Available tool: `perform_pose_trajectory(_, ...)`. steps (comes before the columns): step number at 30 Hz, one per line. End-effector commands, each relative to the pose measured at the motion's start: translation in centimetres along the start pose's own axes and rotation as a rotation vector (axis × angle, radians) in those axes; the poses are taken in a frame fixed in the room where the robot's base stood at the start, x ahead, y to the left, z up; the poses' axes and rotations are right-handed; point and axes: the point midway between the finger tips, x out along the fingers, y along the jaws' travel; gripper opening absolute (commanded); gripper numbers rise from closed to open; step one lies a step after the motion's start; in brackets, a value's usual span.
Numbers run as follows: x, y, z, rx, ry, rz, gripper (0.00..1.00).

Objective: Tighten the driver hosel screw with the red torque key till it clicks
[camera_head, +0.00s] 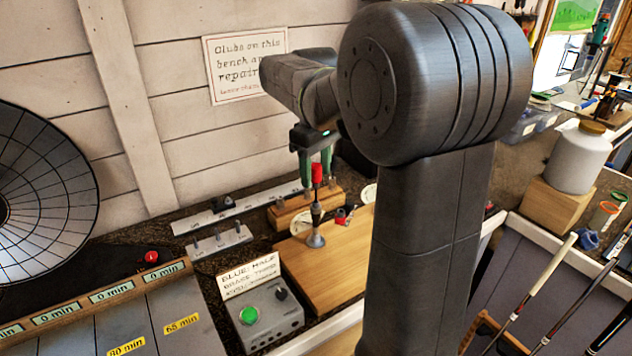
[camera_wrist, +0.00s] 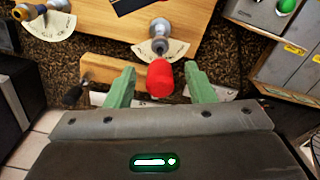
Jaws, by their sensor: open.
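A red-topped tool (camera_head: 317,173), which looks like the torque key, stands upright on a wooden board (camera_head: 335,265), with a dark shaft and a flared grey foot. In the wrist view its red top (camera_wrist: 160,80) lies between the two green fingers. My gripper (camera_head: 317,181) is open around the red top, and the wrist view shows a gap on each side of it (camera_wrist: 160,69). A smaller red piece (camera_head: 340,216) lies on the board to the right. I cannot make out the driver head or the hosel screw.
A grey box with a green button (camera_head: 268,318) stands at the board's front left, with a handwritten card (camera_head: 250,276) behind it. Grey metal racks (camera_head: 220,242) lie to the left. A white jar (camera_head: 578,157) stands at the right. Clubs (camera_head: 545,272) lean at lower right.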

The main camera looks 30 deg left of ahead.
Motion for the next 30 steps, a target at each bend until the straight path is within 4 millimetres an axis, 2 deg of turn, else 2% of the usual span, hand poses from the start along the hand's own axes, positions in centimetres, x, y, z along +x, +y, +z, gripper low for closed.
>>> perform_pose_trajectory(3, 1.8, 0.0, 0.0, 0.0, -0.002, -0.001, 0.49)
perform_pose_trajectory(7, 3.0, 0.0, 0.0, 0.0, -0.001, -0.001, 0.49)
perform_pose_trajectory(18, 3.6, 0.0, 0.0, 0.0, 0.001, 0.0, 0.49)
perform_pose_trajectory(19, 3.6, 0.0, 0.0, 0.0, 0.0, 0.0, 0.47)
perform_pose_trajectory(26, 3.6, 0.0, 0.0, 0.0, 0.0, 0.0, 0.02)
perform_pose_trajectory(27, 3.6, 0.0, 0.0, 0.0, 0.0, 0.0, 0.0)
perform_pose_trajectory(28, 3.6, 0.0, 0.0, 0.0, 0.0, 0.0, 0.17)
perform_pose_trajectory(30, 3.6, 0.0, 0.0, 0.0, 0.0, 0.0, 0.04)
